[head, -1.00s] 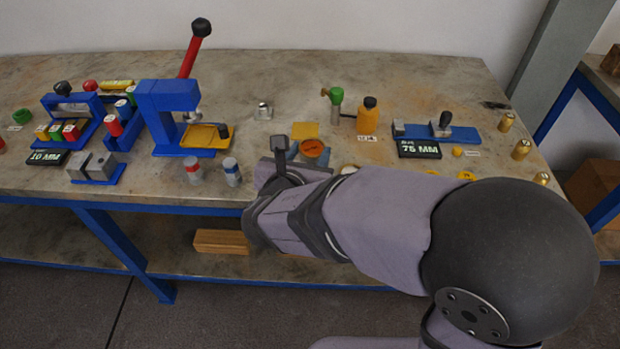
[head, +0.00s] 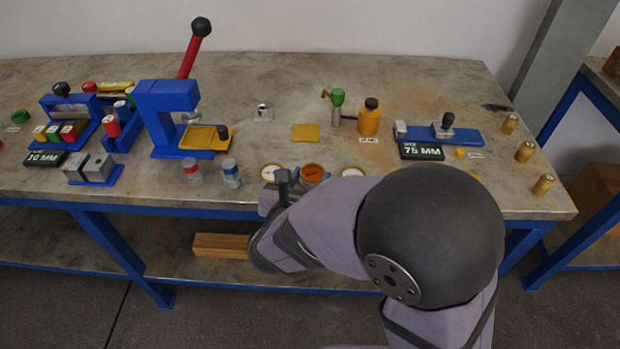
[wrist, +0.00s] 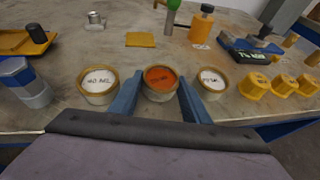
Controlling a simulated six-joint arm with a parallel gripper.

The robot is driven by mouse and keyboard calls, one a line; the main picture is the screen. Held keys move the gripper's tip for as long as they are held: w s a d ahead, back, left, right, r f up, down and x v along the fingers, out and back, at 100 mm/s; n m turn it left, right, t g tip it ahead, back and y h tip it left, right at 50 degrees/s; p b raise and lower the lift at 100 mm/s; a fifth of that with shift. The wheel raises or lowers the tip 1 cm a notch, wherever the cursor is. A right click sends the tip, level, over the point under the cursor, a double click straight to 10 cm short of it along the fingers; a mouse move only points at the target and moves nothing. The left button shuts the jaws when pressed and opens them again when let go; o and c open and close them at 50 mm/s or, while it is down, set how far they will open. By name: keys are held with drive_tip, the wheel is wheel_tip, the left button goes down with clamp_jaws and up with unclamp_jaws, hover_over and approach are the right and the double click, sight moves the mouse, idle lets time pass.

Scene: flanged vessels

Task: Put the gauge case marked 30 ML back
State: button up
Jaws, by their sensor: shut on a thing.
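A round case with an orange face and tan rim (wrist: 160,78) is between the two blue fingers of my gripper (wrist: 160,88), which are shut on it. Its dark lettering is too small to read surely. In the head view the orange face (head: 313,172) shows above my wrist, near the front edge of the bench. A white-faced case (wrist: 98,80) stands to its left, its mark looking like 40 ML. Another white-faced case (wrist: 212,79) stands to its right, its mark unclear. The held case is roughly in line with both. I cannot tell whether its base touches the bench.
A yellow square pad (head: 305,132) lies behind the cases on clear bench. Two grey cylinders (head: 231,172) stand to the left. An orange bottle (head: 369,120) and a blue fixture with a 75 MM block (head: 421,151) are to the right. Yellow pieces (wrist: 282,86) lie right of the cases.

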drive_tip(key=shift+f, duration=0.15)
drive_tip(key=o, duration=1.3)
drive_tip(key=shift+r, duration=0.3)
drive_tip(key=p+v, duration=0.1)
drive_tip(key=v, duration=1.1)
